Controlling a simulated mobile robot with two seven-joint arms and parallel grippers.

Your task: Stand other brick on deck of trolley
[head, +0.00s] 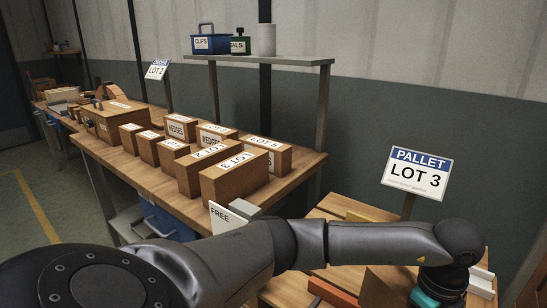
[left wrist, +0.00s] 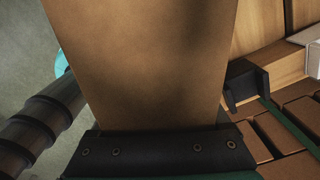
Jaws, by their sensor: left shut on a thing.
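My left arm reaches across the front of the head view to the lower right, ending in a teal-banded wrist; its fingers are hidden there. In the left wrist view my left gripper (left wrist: 155,150) is shut on a large plain brown block (left wrist: 150,60), which fills the middle of that view. A brown block face (head: 385,287) also shows beside the wrist in the head view; I cannot tell if it is the same one. Several reddish-brown bricks (left wrist: 285,135) lie at the lower right of the wrist view. I cannot make out the trolley deck. My right gripper is not in view.
A slatted wooden pallet (head: 345,208) lies below a LOT 3 sign (head: 418,173). A wooden bench (head: 115,160) at the left holds several labelled brown boxes (head: 235,177). A FREE sign (head: 228,218) stands at its near end. A shelf (head: 290,61) rises behind it.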

